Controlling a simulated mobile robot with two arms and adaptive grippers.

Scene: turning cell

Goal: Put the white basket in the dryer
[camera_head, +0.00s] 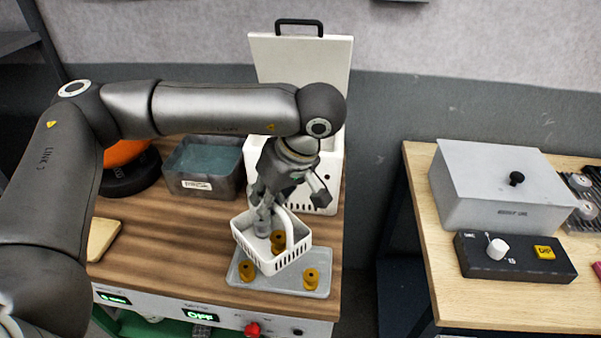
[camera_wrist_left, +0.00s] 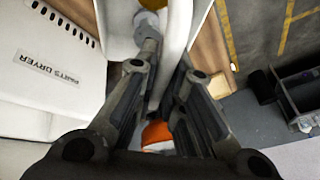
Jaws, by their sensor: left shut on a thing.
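The white basket (camera_head: 286,262) is a small slotted tub with an arched handle, and a brass-coloured part (camera_head: 278,240) shows inside it. My left gripper (camera_head: 265,215) is shut on its handle, which also shows between the fingers in the left wrist view (camera_wrist_left: 180,35). The basket looks slightly turned and is over the grey tray; I cannot tell whether it touches it. The dryer (camera_head: 328,187) is a white box behind, its lid (camera_head: 300,62) raised with a black handle. Its labelled white wall (camera_wrist_left: 55,85) shows in the left wrist view. My arm hides much of the dryer's opening.
The grey tray (camera_head: 240,275) holds brass-coloured parts. A grey tub of bluish liquid (camera_head: 205,160) stands left of the dryer. A second bench at right bears a grey covered box (camera_head: 490,190) and a black control box (camera_head: 515,262). A gap separates the benches.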

